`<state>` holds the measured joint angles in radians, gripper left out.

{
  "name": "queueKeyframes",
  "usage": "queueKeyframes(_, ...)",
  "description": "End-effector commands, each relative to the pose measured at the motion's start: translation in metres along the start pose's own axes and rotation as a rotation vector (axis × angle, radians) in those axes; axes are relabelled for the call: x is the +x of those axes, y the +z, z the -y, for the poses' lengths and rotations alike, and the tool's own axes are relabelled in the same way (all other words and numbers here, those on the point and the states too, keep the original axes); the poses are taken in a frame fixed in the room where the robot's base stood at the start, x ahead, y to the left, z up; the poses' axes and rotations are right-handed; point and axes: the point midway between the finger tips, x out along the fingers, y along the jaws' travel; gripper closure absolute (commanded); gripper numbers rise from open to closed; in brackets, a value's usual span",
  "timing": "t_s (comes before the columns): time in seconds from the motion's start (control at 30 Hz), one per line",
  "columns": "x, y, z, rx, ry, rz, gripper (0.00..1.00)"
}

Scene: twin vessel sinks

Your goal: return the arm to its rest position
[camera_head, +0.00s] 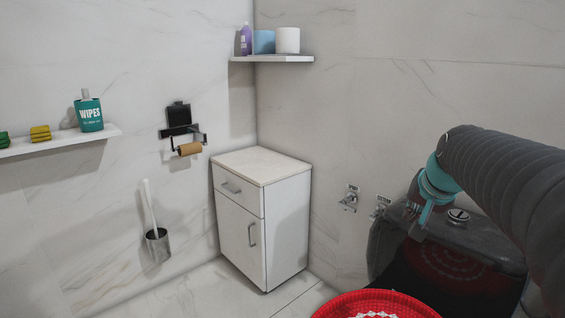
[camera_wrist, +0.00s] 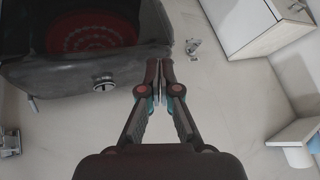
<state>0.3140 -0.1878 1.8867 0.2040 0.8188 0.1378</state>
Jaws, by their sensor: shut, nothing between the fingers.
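My arm, dark and ribbed with teal joints, reaches in from the right edge of the head view. My gripper (camera_head: 420,222) hangs at its end in front of the black toilet's tank, partly hidden and small there. In the wrist view my gripper (camera_wrist: 159,78) is shut, its fingertips together with nothing between them. It points at the pale marble wall, just right of the tank (camera_wrist: 110,70) in that view. I cannot tell the exact gap between the fingers and the tank.
The black toilet tank (camera_head: 490,243) has a round flush button (camera_head: 458,216). A red round item (camera_head: 350,307) lies at the bottom. A white cabinet (camera_head: 240,223) stands in the corner. Wall valves (camera_head: 349,198), a shelf (camera_head: 290,59) and a paper holder (camera_head: 181,132) are around. Floor shows between.

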Motion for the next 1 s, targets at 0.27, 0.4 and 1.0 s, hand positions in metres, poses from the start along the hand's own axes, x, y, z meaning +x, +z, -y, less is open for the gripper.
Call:
queueKeyframes(0.27, -0.043, 0.129, 0.01, -0.247, -0.003, 0.081, 1.0)
queueKeyframes(0.4, -0.055, 0.19, 0.0, -0.367, -0.002, 0.117, 1.0)
queueKeyframes(1.0, -0.059, 0.271, -0.026, -0.534, 0.003, 0.164, 1.0)
